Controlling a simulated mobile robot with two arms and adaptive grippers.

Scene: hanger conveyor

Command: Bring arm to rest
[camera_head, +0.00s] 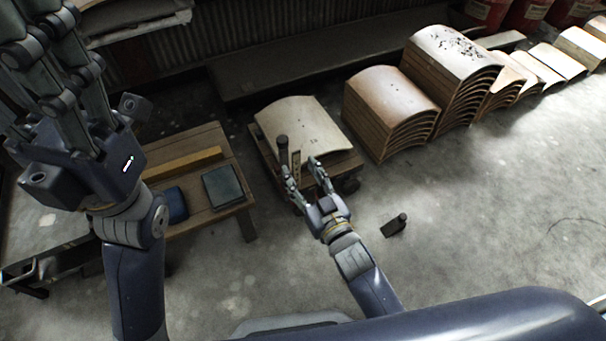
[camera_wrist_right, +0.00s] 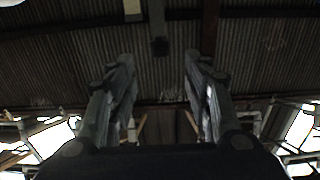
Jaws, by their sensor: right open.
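My right gripper (camera_head: 306,167) is open, with its fingers pointing up and away from me. In the head view it overlaps the near edge of a low cart holding a curved pale panel (camera_head: 300,120). In the right wrist view its two fingers (camera_wrist_right: 158,90) stand well apart with nothing between them. My left gripper (camera_head: 45,45) is large at the upper left, raised above the floor. Its fingertips reach the top edge of the picture, so I cannot tell whether it is open. A dark upright post (camera_head: 283,150) shows just beside the right gripper's left finger.
A wooden bench (camera_head: 205,143) with a yellow bar (camera_head: 183,164) and a dark flat box (camera_head: 222,187) stands left. Stacks of curved panels (camera_head: 388,115) line the right. A small dark object (camera_head: 394,226) lies on the floor. Floor at right is clear.

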